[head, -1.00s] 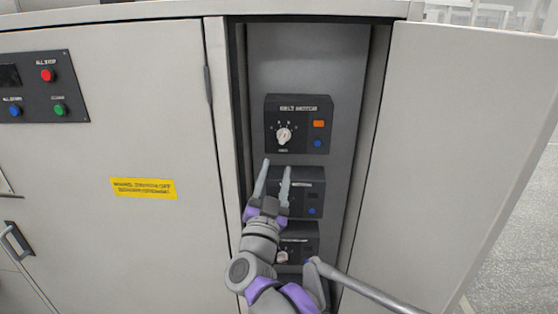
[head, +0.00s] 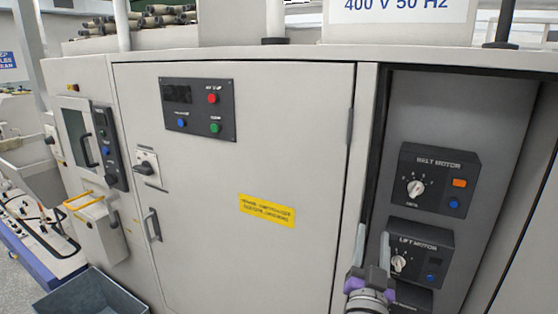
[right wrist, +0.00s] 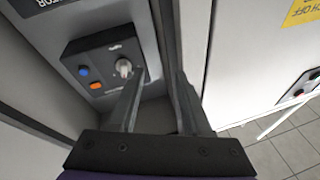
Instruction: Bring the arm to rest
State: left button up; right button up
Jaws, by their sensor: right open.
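My right gripper (head: 373,245) is open and empty at the lower right of the head view, its two grey fingers pointing up. It is in front of the open cabinet bay, left of the lift motor panel (head: 424,241). The right wrist view shows its spread fingers (right wrist: 158,85) with nothing between them. One finger overlaps the edge of a dark panel with a pale knob (right wrist: 123,67); I cannot tell whether they touch. The belt motor panel (head: 437,207) is above, with a white knob and an orange button. My left gripper is not in view.
The closed cabinet door (head: 250,150) with a yellow label (head: 267,211) is left of the bay. A switch box (head: 146,168) sits on the cabinet front. A grey bin (head: 90,300) stands at the lower left.

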jog(key=s+a+f+n+g+y, duration=0.3)
jog(key=a+f+n+y, duration=0.15)
jog(key=f, duration=0.35)
jog(key=s+a+f+n+g+y, duration=0.3)
jog(key=s+f+y, duration=0.15)
jog(key=f, duration=0.35)
jog(key=s+d+f+g+h, duration=0.1)
jog(key=s+d+f+g, duration=0.3)
jog(key=s+f+g, duration=0.4)
jog(key=s+f, duration=0.6)
jog(key=shift+s+f+g, duration=0.25)
jog(key=shift+f+g, duration=0.05)
jog(key=shift+f, duration=0.1)
